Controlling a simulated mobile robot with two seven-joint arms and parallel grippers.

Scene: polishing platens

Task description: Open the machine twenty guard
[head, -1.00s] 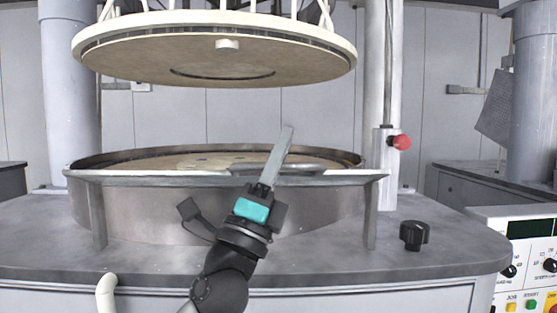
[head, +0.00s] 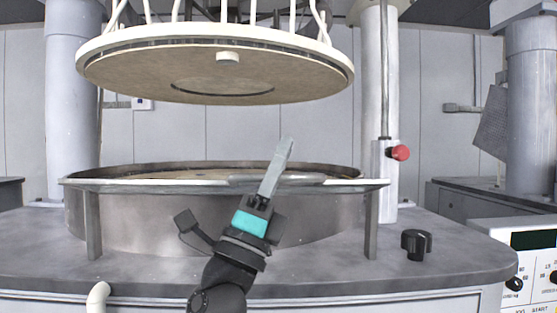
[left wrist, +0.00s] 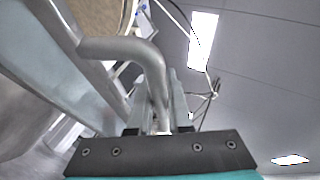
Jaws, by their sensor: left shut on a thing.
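The guard (head: 130,184) is a grey metal frame with a flat front bar, running along the front of the round lower platen's basin. Its bent grey handle (left wrist: 115,48) fills much of the left wrist view and passes between my finger pads; the handle (head: 308,177) also shows along the front bar in the head view. My left gripper (head: 281,150), with a teal band, is shut on this handle, in front of the basin. The guard looks low and level at the basin's rim. My right gripper is in neither view.
A large round upper platen (head: 130,75) hangs above the basin. A red button (head: 399,153) sits on the post at right. A black knob (head: 416,245) stands on the machine's top (head: 460,258). A control panel (head: 520,262) is at the lower right.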

